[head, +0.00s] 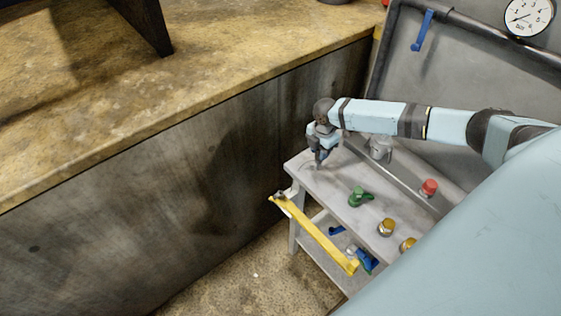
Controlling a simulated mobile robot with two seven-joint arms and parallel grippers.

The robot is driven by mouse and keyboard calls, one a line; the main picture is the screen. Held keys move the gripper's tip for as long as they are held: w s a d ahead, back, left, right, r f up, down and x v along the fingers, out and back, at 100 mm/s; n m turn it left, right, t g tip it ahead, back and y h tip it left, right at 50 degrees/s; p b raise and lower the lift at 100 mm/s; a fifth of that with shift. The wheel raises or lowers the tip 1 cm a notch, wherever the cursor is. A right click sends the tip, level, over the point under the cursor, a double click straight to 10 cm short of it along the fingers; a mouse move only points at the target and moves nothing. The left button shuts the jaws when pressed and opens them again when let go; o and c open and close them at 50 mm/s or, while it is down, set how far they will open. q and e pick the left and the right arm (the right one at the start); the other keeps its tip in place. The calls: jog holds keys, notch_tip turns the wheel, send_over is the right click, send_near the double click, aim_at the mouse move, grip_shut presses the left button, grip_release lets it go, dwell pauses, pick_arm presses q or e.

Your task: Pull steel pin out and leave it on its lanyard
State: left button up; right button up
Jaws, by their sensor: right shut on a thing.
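My right gripper (318,162) points down over the back left corner of the small grey bench. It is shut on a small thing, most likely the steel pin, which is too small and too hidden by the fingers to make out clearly. I cannot tell whether the pin sits in a hole or is free, and I cannot make out its lanyard. A yellow bar (315,234) slants along the bench's left side, with a small grey fitting (282,195) at its upper end. My left gripper is not in view.
On the grey bench (322,183) stand a green valve (359,197), a red-capped fitting (429,187) and brass fittings (386,227). A blue lever (422,30) and a gauge (528,17) are on the grey panel behind. A dark wall (200,190) rises left of the bench.

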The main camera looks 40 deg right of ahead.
jog(key=shift+f, duration=0.15)
jog(key=shift+f, duration=0.3)
jog(key=o, duration=1)
notch_tip(320, 180, up, 14)
jog(key=b, duration=0.2)
